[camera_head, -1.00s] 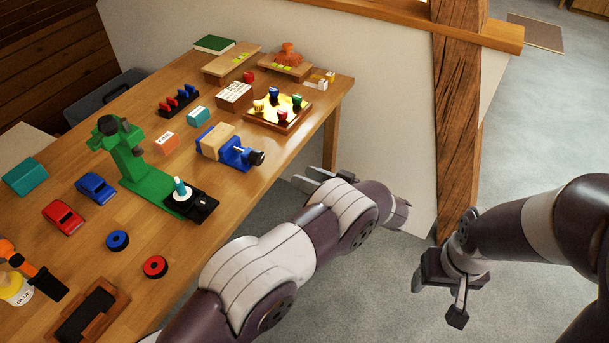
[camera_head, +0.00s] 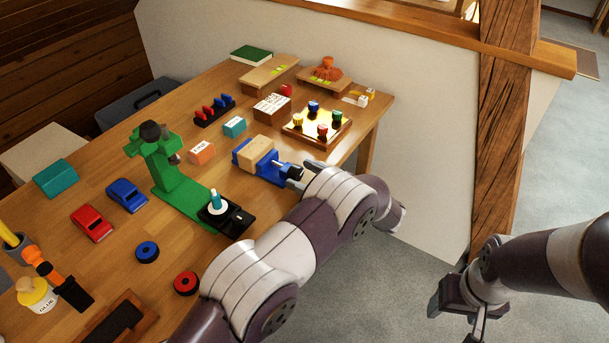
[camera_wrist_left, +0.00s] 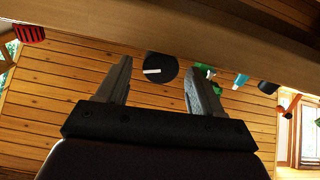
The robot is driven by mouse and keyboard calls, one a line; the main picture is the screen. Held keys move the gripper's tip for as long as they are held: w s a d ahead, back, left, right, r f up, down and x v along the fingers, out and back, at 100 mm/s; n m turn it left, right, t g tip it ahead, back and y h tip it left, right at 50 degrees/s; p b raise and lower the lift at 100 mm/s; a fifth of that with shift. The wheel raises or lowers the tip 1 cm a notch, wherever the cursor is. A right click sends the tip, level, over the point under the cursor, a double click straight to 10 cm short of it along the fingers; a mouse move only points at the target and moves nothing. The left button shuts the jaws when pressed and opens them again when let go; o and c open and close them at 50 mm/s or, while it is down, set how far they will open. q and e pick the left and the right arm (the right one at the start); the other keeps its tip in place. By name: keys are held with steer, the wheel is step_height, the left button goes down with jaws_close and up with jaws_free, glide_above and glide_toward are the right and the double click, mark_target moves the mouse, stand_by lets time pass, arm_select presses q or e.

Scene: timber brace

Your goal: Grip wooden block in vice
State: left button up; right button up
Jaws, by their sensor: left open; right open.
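The wooden block (camera_head: 257,149) sits in the blue vice (camera_head: 271,169) near the table's front edge, between its jaws. I cannot tell whether the jaws touch the block. The vice's dark handle (camera_head: 291,170) points toward my left arm. My left gripper (camera_head: 297,179) is at the handle, partly hidden by my arm. In the left wrist view, my left gripper (camera_wrist_left: 160,68) is open, with a round black knob with a white bar (camera_wrist_left: 160,68), likely the vice handle, showing between its fingertips; contact is unclear. My right gripper (camera_head: 458,318) is open and empty, away from the table.
A wooden post (camera_head: 503,120) stands at the right, behind my right arm.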

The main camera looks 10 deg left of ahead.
arm_select(q)
steer(key=shift+a, duration=0.2)
steer(key=c, duration=1.1)
steer(key=shift+o, duration=0.2)
steer(key=shift+w+r+m+p, duration=0.1)
steer(key=shift+m+p, duration=0.9)
steer(key=shift+m, duration=0.2)
steer(key=shift+m+p, duration=0.65)
steer(key=shift+m, duration=0.95)
steer(key=o, duration=1.1)
steer(key=shift+c, duration=0.2)
steer(key=shift+d, duration=0.1)
